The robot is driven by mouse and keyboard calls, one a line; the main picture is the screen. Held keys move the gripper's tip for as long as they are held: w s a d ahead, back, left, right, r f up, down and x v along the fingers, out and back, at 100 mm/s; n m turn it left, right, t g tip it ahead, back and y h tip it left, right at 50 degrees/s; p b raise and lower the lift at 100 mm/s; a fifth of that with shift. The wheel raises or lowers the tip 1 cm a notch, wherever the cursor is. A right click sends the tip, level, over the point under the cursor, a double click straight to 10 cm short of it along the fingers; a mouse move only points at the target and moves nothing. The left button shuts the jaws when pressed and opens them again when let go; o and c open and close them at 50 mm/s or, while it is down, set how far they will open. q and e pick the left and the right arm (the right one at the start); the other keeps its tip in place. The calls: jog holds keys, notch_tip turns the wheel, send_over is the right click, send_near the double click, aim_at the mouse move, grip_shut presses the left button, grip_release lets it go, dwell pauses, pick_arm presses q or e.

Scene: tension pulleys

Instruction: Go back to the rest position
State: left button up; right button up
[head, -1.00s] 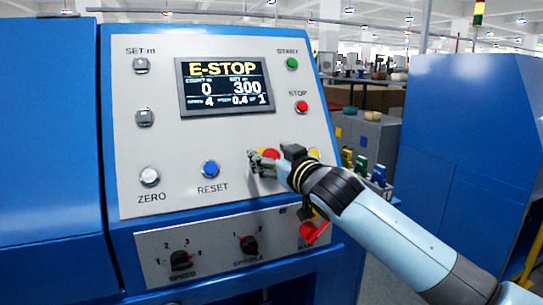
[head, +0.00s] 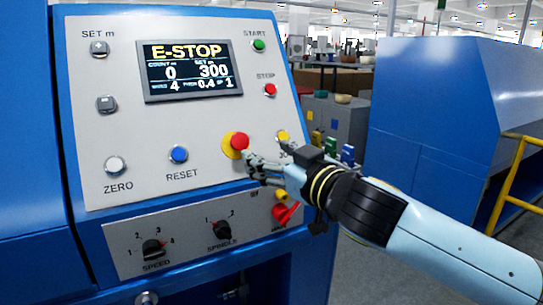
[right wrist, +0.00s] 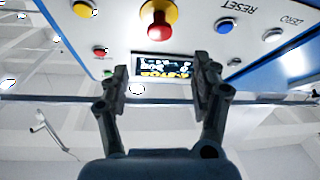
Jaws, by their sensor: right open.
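My right gripper (head: 262,165) is open and empty in front of the control panel (head: 130,150), just below and right of the red emergency-stop button (head: 239,142) on its yellow base. In the right wrist view, the two fingers (right wrist: 160,85) stand apart with nothing between them, and the red button (right wrist: 157,30) shows beyond them. The display (head: 187,70) reads E-STOP, with 0 and 300 below. My left gripper is not in view.
The panel carries a blue RESET button (head: 179,154), a ZERO button (head: 115,165), a green START button (head: 258,45) and a red STOP button (head: 270,90). A red switch handle (head: 286,213) is just below my right gripper. A blue cabinet (head: 440,100) and yellow rail (head: 510,180) stand at right.

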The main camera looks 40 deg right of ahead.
dwell(0.4)
jog(key=s+d+f+m+g+b, duration=0.1)
jog(key=s+f+g+b, duration=0.2)
jog(key=f, duration=1.1)
jog(key=s+d+f+m+g+b, duration=0.1)
jog(key=s+f+g+b, duration=0.15)
jog(key=f, duration=1.25)
jog(key=s+d+f+m+g+b, duration=0.1)
jog(key=s+f+g+b, duration=0.15)
jog(key=f, duration=1.15)
jog(key=s+a+f+g+b, duration=0.1)
jog(key=s+a+f+g, duration=0.15)
jog(key=s+f, duration=0.7)
jog(key=s+a+f+g+b, duration=0.1)
jog(key=s+f+g, duration=0.2)
jog(key=s+f, duration=0.7)
jog(key=s+a+f+n+g, duration=0.1)
jog(key=s+f, duration=0.2)
jog(key=s, duration=0.5)
jog(key=s+a+f+n+g+y, duration=0.1)
jog(key=s+f, duration=0.3)
jog(key=s, duration=0.4)
jog(key=shift+s+a+f+n+g+b, duration=0.15)
jog(key=shift+a+f+n+g+b, duration=0.15)
jog(key=shift+a+g, duration=0.4)
